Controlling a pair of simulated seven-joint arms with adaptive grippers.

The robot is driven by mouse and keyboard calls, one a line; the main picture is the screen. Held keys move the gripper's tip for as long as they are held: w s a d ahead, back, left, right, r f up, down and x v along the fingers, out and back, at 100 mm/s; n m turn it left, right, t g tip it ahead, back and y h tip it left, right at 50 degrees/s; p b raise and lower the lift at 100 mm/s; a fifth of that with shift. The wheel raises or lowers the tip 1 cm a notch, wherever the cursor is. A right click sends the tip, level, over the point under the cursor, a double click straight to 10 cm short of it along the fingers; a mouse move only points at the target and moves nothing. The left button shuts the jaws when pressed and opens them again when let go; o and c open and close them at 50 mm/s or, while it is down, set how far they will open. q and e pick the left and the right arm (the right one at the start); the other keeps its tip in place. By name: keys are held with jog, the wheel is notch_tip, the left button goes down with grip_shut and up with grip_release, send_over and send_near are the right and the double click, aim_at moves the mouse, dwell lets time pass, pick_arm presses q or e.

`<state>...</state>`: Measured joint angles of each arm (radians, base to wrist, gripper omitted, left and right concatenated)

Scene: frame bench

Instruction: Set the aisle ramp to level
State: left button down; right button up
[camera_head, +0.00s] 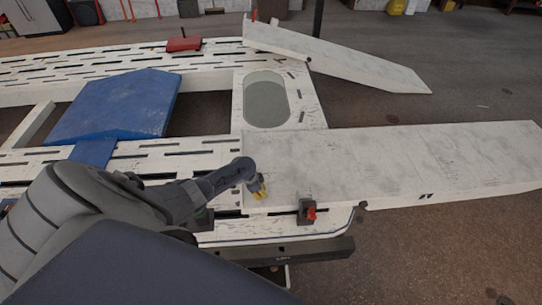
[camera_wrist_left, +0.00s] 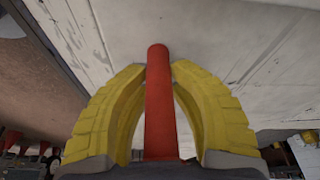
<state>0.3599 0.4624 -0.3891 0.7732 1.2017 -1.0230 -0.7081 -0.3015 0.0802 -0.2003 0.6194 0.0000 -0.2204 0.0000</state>
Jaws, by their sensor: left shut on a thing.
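A long white ramp (camera_head: 410,160) runs right from the near side of the white frame bench (camera_head: 225,145). A second white ramp (camera_head: 345,58) slopes down to the right from the far side. I cannot tell from labels which is the aisle ramp. My left gripper (camera_head: 262,190) is at the near ramp's inner end, beside the bench's front edge. In the left wrist view, the yellow fingers (camera_wrist_left: 159,75) are closed around an upright red rod (camera_wrist_left: 159,110), below a white panel (camera_wrist_left: 230,40). The rod is hidden in the head view. My right gripper is not in view.
A dark clamp with a red knob (camera_head: 309,211) sits on the bench's front edge, right of my left gripper. A blue padded board (camera_head: 120,105) lies on the bench. A red block (camera_head: 184,44) is at the back. Open floor lies to the right.

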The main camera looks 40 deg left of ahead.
pick_arm(q)
jog(key=shift+s+f, duration=0.25)
jog(key=shift+s, duration=0.1)
jog(key=c, duration=1.3)
grip_release()
jog(key=shift+a, duration=0.1)
jog(key=shift+o, duration=0.2)
jog(key=shift+a+r, duration=0.2)
jog(key=shift+r, duration=0.3)
jog(key=v, duration=1.1)
jog(key=shift+w+d+r, duration=0.2)
jog(key=shift+w+d, duration=0.05)
